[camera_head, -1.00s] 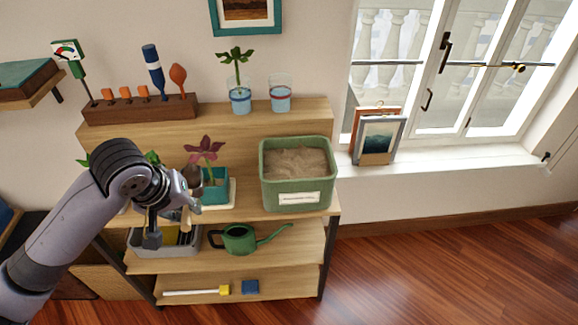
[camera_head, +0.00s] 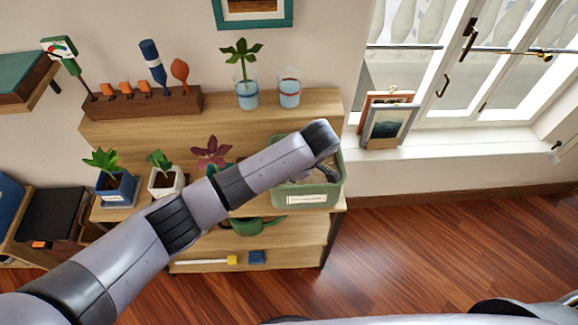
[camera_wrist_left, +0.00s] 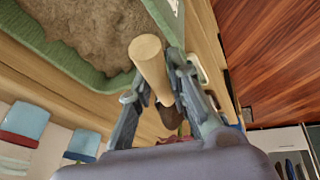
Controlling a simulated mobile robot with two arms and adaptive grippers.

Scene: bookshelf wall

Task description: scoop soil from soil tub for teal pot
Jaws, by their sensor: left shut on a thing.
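The green soil tub (camera_head: 307,198) stands on the right of the middle shelf, partly covered by my left arm. In the left wrist view, its rim (camera_wrist_left: 92,76) and brown soil (camera_wrist_left: 95,30) fill the upper left. My left gripper (camera_wrist_left: 160,85) is shut on a pale wooden handle (camera_wrist_left: 149,62), the handle of a tool. It appears beside the tub rim; a dark brown part (camera_wrist_left: 172,116) shows beyond the fingers. The red-leaved plant (camera_head: 212,153) shows left of the tub; its teal pot is mostly hidden behind my arm. My right gripper is not in view.
A blue pot (camera_head: 118,190) and a white pot (camera_head: 166,181) stand left on the middle shelf. Two glasses (camera_head: 247,96) (camera_head: 289,94) and a wooden tool rack (camera_head: 142,104) are on the top shelf. A green watering can (camera_head: 248,227) sits below. Floor on the right is clear.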

